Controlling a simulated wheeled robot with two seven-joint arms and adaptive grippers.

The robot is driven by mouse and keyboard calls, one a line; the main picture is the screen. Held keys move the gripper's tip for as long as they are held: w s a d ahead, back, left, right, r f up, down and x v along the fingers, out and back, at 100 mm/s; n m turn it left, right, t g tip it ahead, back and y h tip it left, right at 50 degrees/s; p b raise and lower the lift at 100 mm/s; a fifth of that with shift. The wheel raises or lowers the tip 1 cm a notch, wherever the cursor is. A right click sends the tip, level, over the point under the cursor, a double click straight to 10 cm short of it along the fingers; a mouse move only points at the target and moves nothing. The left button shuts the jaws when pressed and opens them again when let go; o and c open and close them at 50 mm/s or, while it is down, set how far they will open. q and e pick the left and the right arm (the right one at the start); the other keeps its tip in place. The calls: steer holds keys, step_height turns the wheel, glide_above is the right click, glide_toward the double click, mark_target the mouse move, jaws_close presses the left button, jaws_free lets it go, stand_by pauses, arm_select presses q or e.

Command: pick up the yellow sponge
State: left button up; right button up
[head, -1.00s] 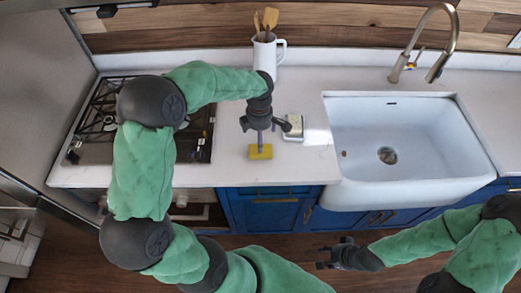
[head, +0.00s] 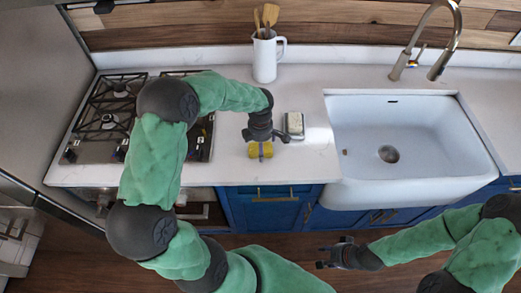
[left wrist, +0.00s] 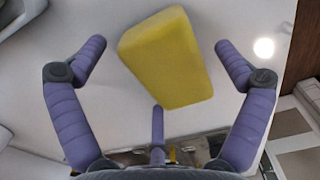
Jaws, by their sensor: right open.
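The yellow sponge (head: 253,151) lies on the white counter near its front edge, partly hidden under my left gripper (head: 260,150) in the head view. In the left wrist view the sponge (left wrist: 165,60) is a yellow block, tilted in the picture, between the spread purple fingers of my left gripper (left wrist: 160,50). Gaps show on both sides of it, and that gripper is open and holds nothing. My right gripper (head: 336,256) is open and empty in front of the blue cabinets, far from the sponge.
A small pale item with a dark rim (head: 294,125) stands just right of my left gripper. The white sink (head: 440,135) is further right and the gas stove (head: 108,120) is left. A white utensil jug (head: 264,62) stands behind.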

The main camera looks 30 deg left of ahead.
arm_select(q)
steer(key=c, duration=0.8)
steer(key=shift+r, duration=0.1)
steer(key=shift+r, duration=0.2)
step_height(320, 180, up, 3)
steer(key=shift+s+r+p, duration=0.1)
steer(key=shift+p, duration=0.2)
steer(key=s+d+r, duration=0.2)
steer(key=s+r, duration=0.1)
steer(key=r, duration=0.2)
steer(key=shift+s+d+p, duration=0.2)
steer(key=shift+s+p, duration=0.15)
steer(key=shift+p, duration=0.05)
steer(key=s+d+r, duration=0.1)
steer(key=s, duration=0.1)
steer(key=s+d+r, duration=0.1)
steer(key=s+d, duration=0.1)
steer(key=s, duration=0.1)
steer(key=s+d+r, duration=0.1)
steer(key=s+r, duration=0.1)
steer(key=shift+s+d, duration=0.15)
steer(key=shift+s+d+r+p, duration=0.15)
steer(key=shift+s+d+p, duration=0.15)
steer(key=shift+s, duration=0.1)
